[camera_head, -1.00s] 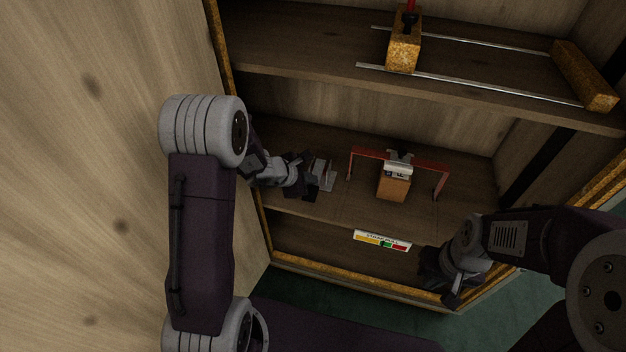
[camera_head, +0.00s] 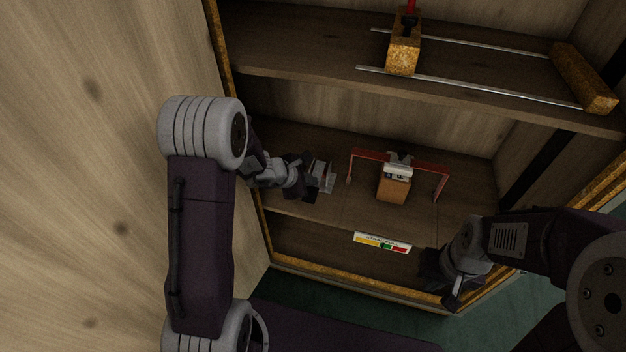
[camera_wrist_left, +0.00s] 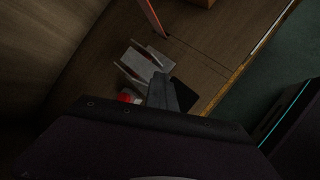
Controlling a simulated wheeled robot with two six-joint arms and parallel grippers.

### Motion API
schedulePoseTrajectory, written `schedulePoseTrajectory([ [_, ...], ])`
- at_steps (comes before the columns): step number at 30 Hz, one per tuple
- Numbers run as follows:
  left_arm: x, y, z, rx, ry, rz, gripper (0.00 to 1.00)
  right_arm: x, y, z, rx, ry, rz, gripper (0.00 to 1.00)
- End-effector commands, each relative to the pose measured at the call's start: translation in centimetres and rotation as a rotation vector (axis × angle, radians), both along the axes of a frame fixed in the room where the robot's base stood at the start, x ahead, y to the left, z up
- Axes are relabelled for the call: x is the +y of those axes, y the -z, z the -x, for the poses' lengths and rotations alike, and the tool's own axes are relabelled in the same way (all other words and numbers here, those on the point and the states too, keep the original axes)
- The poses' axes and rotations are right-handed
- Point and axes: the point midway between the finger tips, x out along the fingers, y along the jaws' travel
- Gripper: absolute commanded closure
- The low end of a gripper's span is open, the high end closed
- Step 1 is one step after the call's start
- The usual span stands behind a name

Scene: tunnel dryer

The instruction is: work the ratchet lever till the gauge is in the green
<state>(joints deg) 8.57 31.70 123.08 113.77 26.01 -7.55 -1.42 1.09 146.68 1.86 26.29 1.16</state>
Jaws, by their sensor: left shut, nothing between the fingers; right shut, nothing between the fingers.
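A gauge strip (camera_head: 382,241) with yellow, green and red bands sits on the front edge of the middle shelf. Its pointer is too small to read. A grey metal bracket with red parts (camera_head: 327,174), possibly the ratchet lever, stands at the shelf's left; it also shows in the left wrist view (camera_wrist_left: 140,62). My left gripper (camera_head: 312,186) is shut and empty, close beside that bracket; I cannot tell whether it touches. Its dark fingers show in the left wrist view (camera_wrist_left: 165,94). My right gripper (camera_head: 450,300) is shut and empty at the front right.
A red arch frame (camera_head: 425,164) straddles an orange-brown block (camera_head: 393,189) on the middle shelf (camera_head: 345,210). Above, an upper shelf (camera_head: 300,45) carries metal rails and wooden blocks. A pale wooden wall (camera_head: 80,180) closes the left side.

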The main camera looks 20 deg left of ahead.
Motion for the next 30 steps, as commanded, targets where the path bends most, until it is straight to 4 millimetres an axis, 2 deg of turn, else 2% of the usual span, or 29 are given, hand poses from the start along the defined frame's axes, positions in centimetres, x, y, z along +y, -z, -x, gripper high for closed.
schedulePoseTrajectory([
  [14,0.1,-2.8,0.3,0.011,-0.001,-0.002,1.00,0.0,-2.5,0.0,0.000,0.000,0.000,1.00],
  [25,0.0,-3.2,0.1,0.003,-0.001,0.000,1.00,0.0,-2.5,0.0,0.000,0.000,0.000,1.00],
  [30,0.0,-4.5,0.0,0.002,-0.001,0.000,1.00,0.0,-3.6,0.0,0.000,0.000,0.000,1.00],
])
